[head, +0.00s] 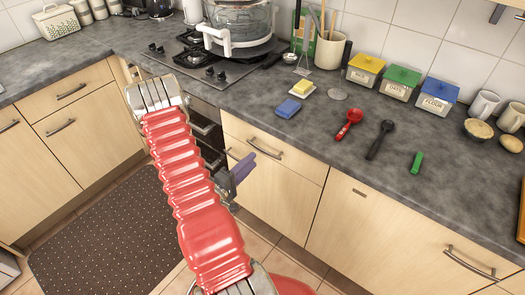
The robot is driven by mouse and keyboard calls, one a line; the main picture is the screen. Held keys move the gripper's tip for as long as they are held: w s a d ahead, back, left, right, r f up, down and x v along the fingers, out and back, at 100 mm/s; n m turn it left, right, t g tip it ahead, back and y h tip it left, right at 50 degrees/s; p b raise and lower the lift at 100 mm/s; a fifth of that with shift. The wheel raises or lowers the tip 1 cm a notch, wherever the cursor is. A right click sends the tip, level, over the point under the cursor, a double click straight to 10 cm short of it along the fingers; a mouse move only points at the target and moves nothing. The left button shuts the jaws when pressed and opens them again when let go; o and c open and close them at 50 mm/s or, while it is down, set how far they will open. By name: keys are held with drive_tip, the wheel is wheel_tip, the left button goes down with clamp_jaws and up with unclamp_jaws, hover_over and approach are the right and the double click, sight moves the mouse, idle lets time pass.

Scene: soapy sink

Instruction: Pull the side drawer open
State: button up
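A light wood drawer front (300,158) with a dark curved handle (265,150) is below the counter, right of the oven. It looks shut. Another shut drawer (90,78) with a bar handle (71,91) is in the left cabinet run. I cannot tell which is the side drawer. My red segmented arm crosses the middle of the view. My gripper (240,170) is partly hidden behind it, with a purple finger pad near the lower left part of the right drawer front. Only one finger shows clearly, so its opening is unclear. No contact with a handle is visible.
The dark counter (330,150) above holds a blue sponge (288,108), a red spoon (349,124), a black spoon (380,139) and several jars. A stove (205,70) stands at the corner. A dotted mat (110,235) covers the floor at left.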

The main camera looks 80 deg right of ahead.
sight(262, 151)
drive_tip(key=shift+x, duration=3.95)
drive_tip(key=shift+c, duration=0.5)
clamp_jaws()
